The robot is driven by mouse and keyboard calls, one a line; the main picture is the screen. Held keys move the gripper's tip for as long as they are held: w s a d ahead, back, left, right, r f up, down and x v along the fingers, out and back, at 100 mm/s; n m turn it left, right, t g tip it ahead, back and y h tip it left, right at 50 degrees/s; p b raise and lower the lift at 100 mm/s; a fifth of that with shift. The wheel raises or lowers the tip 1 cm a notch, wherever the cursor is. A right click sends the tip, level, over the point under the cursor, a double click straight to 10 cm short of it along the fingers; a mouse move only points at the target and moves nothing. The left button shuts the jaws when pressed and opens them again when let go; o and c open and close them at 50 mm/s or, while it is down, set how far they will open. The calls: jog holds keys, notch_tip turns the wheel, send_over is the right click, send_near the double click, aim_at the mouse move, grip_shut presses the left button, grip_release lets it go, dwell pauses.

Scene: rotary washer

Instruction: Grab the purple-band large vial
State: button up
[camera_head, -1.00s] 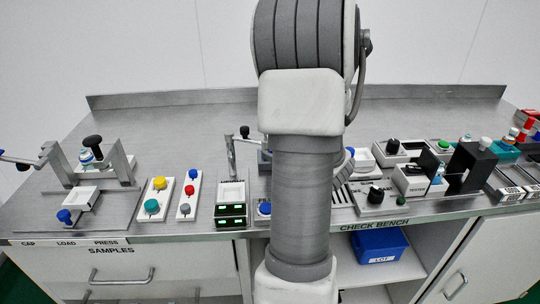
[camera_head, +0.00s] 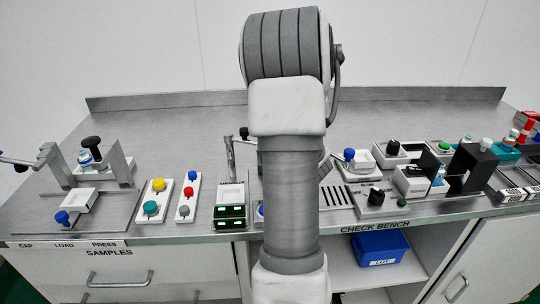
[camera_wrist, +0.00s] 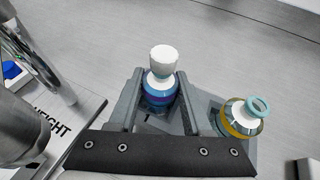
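In the wrist view, a vial with a white cap and a purple and blue band (camera_wrist: 160,100) stands upright in a grey holder. My gripper (camera_wrist: 160,72) is open, with one finger on each side of this vial; whether they touch it is unclear. A second vial with a yellow band (camera_wrist: 241,119) and a teal ring on its white top stands to the right, outside the fingers. In the head view my arm hides the gripper and these vials.
A panel marked HEIGHT (camera_wrist: 55,130) lies left in the wrist view. In the head view, a press fixture (camera_head: 95,160) and button panels (camera_head: 155,202) stand left, and black-and-white devices (camera_head: 415,180) stand right. The back of the bench (camera_head: 180,125) is clear.

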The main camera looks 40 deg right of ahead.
grip_shut()
jog(key=shift+r, duration=0.15)
